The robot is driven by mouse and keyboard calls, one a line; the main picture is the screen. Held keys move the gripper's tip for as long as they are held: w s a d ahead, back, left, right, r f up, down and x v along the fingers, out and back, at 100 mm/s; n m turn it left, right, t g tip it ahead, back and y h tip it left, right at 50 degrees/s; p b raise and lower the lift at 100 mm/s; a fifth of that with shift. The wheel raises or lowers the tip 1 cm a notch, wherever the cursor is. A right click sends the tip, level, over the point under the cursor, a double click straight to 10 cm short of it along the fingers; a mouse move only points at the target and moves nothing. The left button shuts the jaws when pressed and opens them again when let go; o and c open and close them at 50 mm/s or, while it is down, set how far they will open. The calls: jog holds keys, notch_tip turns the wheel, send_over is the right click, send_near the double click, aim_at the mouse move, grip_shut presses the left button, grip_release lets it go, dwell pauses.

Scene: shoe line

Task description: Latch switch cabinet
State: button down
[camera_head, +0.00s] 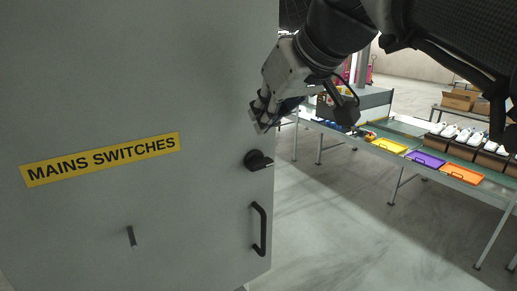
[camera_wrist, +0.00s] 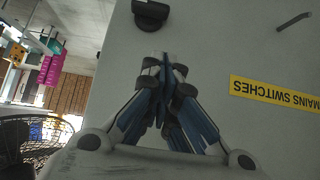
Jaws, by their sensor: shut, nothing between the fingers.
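The grey switch cabinet door (camera_head: 100,90) fills the left of the head view, with a yellow MAINS SWITCHES label (camera_head: 101,160). A black latch knob (camera_head: 258,160) sits near the door's right edge, above a black pull handle (camera_head: 259,229). My gripper (camera_head: 262,120) is shut and empty, in front of the door's right edge and just above the knob in the picture. In the wrist view, the gripper fingers (camera_wrist: 163,68) meet together, apart from the knob (camera_wrist: 150,13), which shows at the top. The wrist view also shows the label (camera_wrist: 275,95) upside down.
A small grey peg (camera_head: 131,236) sticks out low on the door. To the right, a conveyor table holds yellow (camera_head: 389,146), purple (camera_head: 426,159) and orange (camera_head: 461,173) trays, with white shoes on boxes (camera_head: 465,137) behind. The floor (camera_head: 335,215) between door and table is clear.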

send_over(253, 163)
jog(key=s, duration=0.1)
jog(key=f, duration=0.4)
jog(key=shift+s+a+f, duration=0.1)
jog(key=shift+s+f, duration=0.05)
jog(key=shift+s, duration=0.05)
notch_tip(253, 163, down, 2)
jog(key=shift+f, duration=0.15)
jog(key=shift+s+f, duration=0.15)
jog(key=shift+f, duration=0.45)
